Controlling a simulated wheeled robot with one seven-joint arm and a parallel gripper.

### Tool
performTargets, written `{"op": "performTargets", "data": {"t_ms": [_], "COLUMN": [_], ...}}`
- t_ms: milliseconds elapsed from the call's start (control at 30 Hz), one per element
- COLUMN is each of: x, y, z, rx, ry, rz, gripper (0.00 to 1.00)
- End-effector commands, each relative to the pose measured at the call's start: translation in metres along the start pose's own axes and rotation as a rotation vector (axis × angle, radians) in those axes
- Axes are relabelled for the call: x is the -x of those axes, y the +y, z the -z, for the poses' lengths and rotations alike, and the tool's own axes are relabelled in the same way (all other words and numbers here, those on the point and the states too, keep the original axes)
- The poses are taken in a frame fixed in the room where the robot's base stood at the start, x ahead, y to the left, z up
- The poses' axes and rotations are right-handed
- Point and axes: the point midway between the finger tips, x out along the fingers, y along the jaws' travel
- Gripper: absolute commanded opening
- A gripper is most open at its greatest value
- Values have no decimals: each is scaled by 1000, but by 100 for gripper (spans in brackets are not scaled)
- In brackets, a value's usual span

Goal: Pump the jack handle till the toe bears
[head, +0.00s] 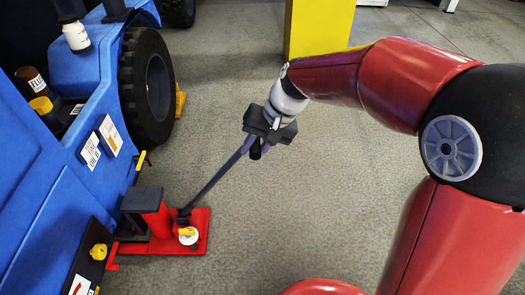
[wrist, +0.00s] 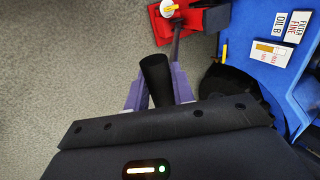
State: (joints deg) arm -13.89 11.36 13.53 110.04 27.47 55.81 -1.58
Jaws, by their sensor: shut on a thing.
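The red jack (head: 172,240) stands on the floor beside the blue vehicle, with a dark toe block (head: 141,199) on its left side, close to the vehicle's lower edge. I cannot tell whether the toe touches the vehicle. The jack handle (head: 212,184) slants up and right from the jack. My gripper (head: 257,146) is shut on the handle's upper end. In the wrist view the handle's black grip (wrist: 157,80) sits between the purple fingers, and the jack (wrist: 192,18) shows at the top. A white round part with a yellow piece (head: 188,235) sits on the jack.
The blue vehicle (head: 45,170) fills the left side, with a black wheel (head: 147,88) and a yellow chock (head: 180,101) behind it. Bottles and label boxes (head: 90,150) rest on it. A yellow post (head: 318,28) stands at the back. The grey floor right of the handle is clear.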

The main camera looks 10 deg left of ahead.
Motion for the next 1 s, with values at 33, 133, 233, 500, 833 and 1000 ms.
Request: {"op": "performTargets", "data": {"t_ms": [33, 133, 233, 500, 833, 1000], "x": [-9, -17, -23, -30, -32, -35], "y": [14, 35, 54, 98, 108, 113], "z": [0, 0, 0, -1, -1, -1], "rx": [-7, -10, -7, -7, 1, -3], "ry": [0, 2, 1, -5, -3, -5], "rz": [15, 59, 102, 213, 241, 250], "gripper": [0, 0, 0, 0, 0, 0]}}
